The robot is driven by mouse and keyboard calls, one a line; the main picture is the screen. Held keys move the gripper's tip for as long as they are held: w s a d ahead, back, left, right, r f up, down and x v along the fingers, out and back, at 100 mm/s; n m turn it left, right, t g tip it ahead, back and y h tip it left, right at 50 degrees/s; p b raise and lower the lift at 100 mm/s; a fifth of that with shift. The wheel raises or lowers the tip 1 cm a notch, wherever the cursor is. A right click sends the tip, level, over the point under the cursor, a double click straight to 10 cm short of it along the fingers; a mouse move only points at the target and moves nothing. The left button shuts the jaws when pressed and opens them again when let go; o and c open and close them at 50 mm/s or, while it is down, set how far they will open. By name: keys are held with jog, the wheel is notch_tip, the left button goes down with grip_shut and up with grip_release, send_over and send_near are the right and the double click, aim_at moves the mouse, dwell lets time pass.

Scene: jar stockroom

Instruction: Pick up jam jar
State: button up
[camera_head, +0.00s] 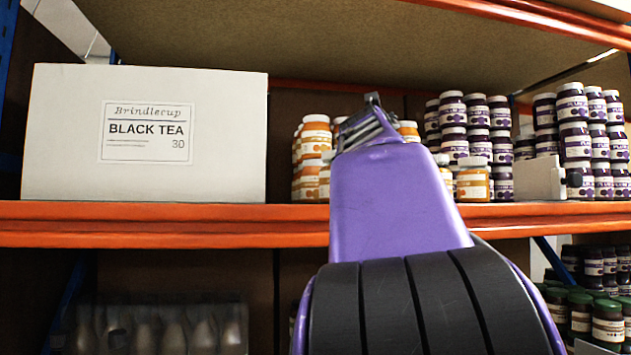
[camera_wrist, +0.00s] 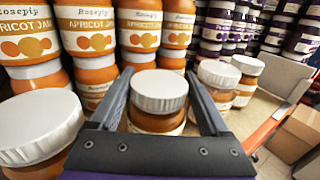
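Jars of orange apricot jam with white lids are stacked in the wrist view (camera_wrist: 88,42) and on the shelf in the head view (camera_head: 316,135). One jam jar (camera_wrist: 158,92) stands between my gripper's two fingers, its lid in plain view and its lower body partly hidden by the gripper body. My gripper (camera_wrist: 158,72) is open, with one finger on each side of this jar; I cannot tell whether they touch it. In the head view my gripper (camera_head: 372,112) reaches in above the shelf edge, and my arm hides the jar between the fingers.
Another apricot jar (camera_wrist: 40,112) stands close at the left, and two more (camera_wrist: 218,75) stand close at the right. Dark purple plum jars (camera_head: 475,115) are stacked farther right, near a white box (camera_head: 540,178). A large black tea box (camera_head: 230,130) is at the left on the orange-edged shelf (camera_head: 150,225).

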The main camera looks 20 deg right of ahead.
grip_shut()
jog(key=shift+r, duration=0.1)
dwell(0.3)
notch_tip(320, 180, up, 6)
jog(key=p, duration=0.4)
jog(key=shift+d, duration=0.15)
jog(key=shift+r, duration=1.9)
